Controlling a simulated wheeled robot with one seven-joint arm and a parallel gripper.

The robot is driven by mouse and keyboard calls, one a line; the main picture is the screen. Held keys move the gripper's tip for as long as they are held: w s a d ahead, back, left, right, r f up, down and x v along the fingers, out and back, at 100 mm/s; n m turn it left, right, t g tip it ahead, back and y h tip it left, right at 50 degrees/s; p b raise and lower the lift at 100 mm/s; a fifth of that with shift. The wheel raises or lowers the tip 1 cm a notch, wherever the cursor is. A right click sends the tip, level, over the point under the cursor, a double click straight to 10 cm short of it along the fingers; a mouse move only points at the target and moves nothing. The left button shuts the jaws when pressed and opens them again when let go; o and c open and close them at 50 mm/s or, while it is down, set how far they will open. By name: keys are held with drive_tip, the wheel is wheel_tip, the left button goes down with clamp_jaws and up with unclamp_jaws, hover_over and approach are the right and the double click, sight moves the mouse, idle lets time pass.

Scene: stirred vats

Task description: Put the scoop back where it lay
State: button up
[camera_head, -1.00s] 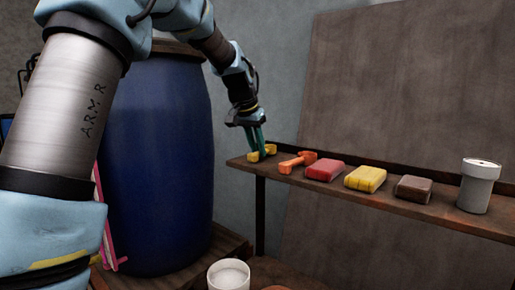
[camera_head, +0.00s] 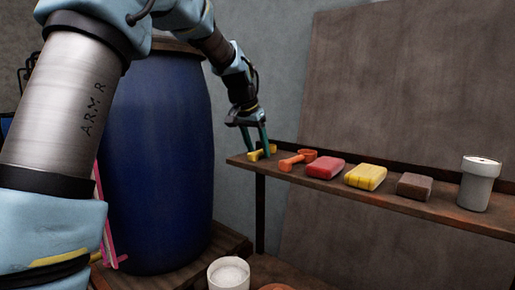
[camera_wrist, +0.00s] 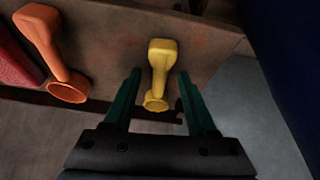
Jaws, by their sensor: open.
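A yellow scoop (camera_head: 262,152) lies at the left end of the wooden shelf (camera_head: 430,209). My gripper (camera_head: 256,155) is above it with the fingers spread apart. In the wrist view the yellow scoop (camera_wrist: 161,72) lies between and beyond the open green fingers of my gripper (camera_wrist: 160,75), with a gap on each side. Its round cup is toward me and its handle points away. An orange scoop (camera_head: 298,160) lies to its right on the shelf; it also shows at the upper left of the wrist view (camera_wrist: 55,55).
A red block (camera_head: 325,168), a yellow block (camera_head: 365,177), a brown block (camera_head: 414,187) and a white lidded container (camera_head: 479,185) line the shelf. A large blue barrel (camera_head: 158,160) stands left of the shelf. A white cup (camera_head: 229,274) is at the bottom.

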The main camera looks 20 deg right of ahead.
drive_tip(key=shift+r, duration=0.15)
drive_tip(key=b+v, duration=0.2)
drive_tip(key=v, duration=0.8)
drive_tip(key=shift+r, duration=0.25)
drive_tip(key=shift+s+a+f, duration=0.1)
drive_tip(key=shift+a, duration=0.05)
drive_tip(key=s+a+f+n+y, duration=0.25)
drive_tip(key=a+f+n, duration=0.35)
drive_tip(key=a+f, duration=1.3)
drive_tip(key=s+a+f+n, duration=0.2)
drive_tip(key=s+a+f, duration=0.2)
drive_tip(key=s+a, duration=0.2)
drive_tip(key=s+a+f+n+y, duration=0.1)
drive_tip(key=s+a+f+n, duration=0.1)
drive_tip(key=s+a+f, duration=0.3)
drive_tip(key=s+a, duration=0.1)
drive_tip(key=a, duration=0.2)
drive_tip(key=shift+a+g, duration=0.25)
drive_tip(key=shift+g, duration=0.15)
